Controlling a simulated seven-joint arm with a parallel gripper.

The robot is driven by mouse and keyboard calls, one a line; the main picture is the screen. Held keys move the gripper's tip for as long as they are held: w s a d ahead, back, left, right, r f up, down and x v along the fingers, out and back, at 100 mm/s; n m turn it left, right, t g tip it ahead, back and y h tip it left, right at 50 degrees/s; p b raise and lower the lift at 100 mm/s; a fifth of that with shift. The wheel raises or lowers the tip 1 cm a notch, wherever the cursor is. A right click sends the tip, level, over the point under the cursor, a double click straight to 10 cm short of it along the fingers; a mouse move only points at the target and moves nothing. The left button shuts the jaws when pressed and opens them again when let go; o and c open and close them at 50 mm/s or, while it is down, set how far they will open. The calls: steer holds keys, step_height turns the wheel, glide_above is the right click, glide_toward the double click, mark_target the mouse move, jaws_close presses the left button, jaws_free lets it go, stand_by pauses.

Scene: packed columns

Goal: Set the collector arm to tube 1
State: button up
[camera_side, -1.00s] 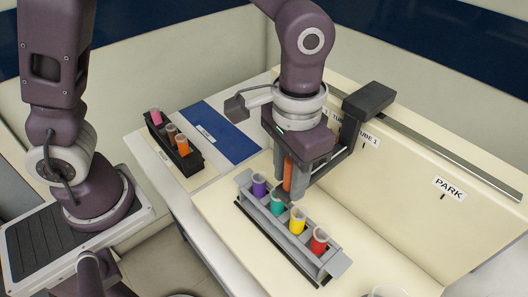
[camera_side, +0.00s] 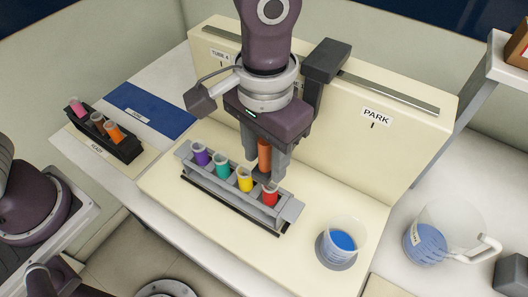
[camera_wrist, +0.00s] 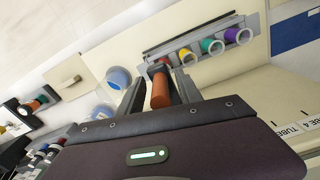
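My gripper (camera_side: 265,165) has its fingers on either side of an orange-brown upright handle (camera_side: 264,153), which also shows between the fingers in the wrist view (camera_wrist: 160,90). The gripper looks shut on it. The black collector carriage (camera_side: 327,60) sits on the rail behind my gripper, left of the PARK label (camera_side: 376,116). The tube rack (camera_side: 230,190) holds purple (camera_side: 200,154), teal (camera_side: 222,165), yellow (camera_side: 245,178) and red (camera_side: 269,194) tubes. The handle stands behind the rack, between yellow and red in the side view. The TUBE 1 label is hidden; TUBE 4 (camera_side: 220,54) shows.
A beaker of blue liquid (camera_side: 342,238) stands right of the rack. A larger jug (camera_side: 440,235) is farther right. A black rack of tubes (camera_side: 105,135) and a blue mat (camera_side: 150,108) lie left. The panel front near PARK is clear.

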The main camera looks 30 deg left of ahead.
step_height(320, 180, up, 7)
steer(key=shift+r, duration=0.1)
stand_by(0.4)
steer(key=shift+a, duration=0.1)
steer(key=s+a+r+n+t+h, duration=0.1)
steer(key=a+r, duration=0.2)
steer(key=a, duration=0.3)
steer(key=s+a+r+t, duration=0.1)
steer(key=a+r, duration=0.3)
steer(key=a, duration=0.3)
steer(key=s+a+f+n+t+y, duration=0.1)
steer(key=s+a+f+t, duration=0.1)
steer(key=s+a, duration=0.8)
steer(key=shift+s+a+f+t, duration=0.2)
steer(key=shift+a+f+t, duration=0.2)
steer(key=shift+a+t, duration=0.35)
